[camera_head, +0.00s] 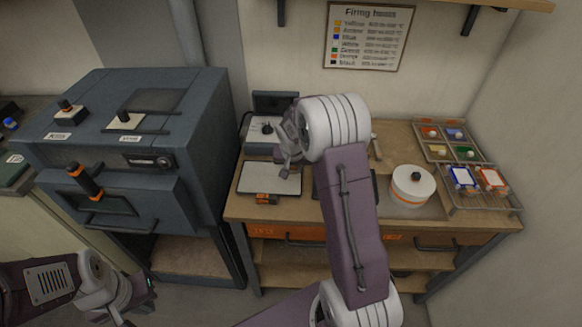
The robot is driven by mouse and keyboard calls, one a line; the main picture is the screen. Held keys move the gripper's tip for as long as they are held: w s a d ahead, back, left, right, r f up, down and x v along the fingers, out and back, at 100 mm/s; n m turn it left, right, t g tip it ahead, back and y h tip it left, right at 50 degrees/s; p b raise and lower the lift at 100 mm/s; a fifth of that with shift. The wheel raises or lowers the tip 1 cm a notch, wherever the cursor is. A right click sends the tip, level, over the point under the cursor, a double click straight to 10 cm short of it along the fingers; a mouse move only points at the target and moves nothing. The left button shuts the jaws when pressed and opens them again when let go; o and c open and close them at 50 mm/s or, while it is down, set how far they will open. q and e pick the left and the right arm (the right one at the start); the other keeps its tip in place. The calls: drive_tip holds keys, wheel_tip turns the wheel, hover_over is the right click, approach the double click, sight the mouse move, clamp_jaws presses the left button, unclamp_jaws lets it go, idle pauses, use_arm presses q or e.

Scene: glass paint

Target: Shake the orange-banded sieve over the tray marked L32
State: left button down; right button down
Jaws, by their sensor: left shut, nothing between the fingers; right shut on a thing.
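My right gripper (286,170) is shut above the left part of the wooden bench; what it grips is too small or hidden to make out. Below it lies a shallow tray with a pale surface (262,180). A small orange and dark piece (265,198) is at its front edge; I cannot read L32 there. A white round drum with an orange band (409,190) and a dark knob on top stands at the right of the bench, apart from both grippers. I cannot tell whether it is the sieve. My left gripper (118,312) is shut and empty, low at the left.
A dark kiln-like box (135,150) stands left of the bench (415,145). A grey device (262,135) sits at the back. My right arm hides the bench middle, including most of a dark tray.

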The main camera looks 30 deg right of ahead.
drive_tip(key=shift+r, duration=0.1)
wheel_tip(320, 180, up, 5)
drive_tip(key=p, duration=0.4)
idle(0.6)
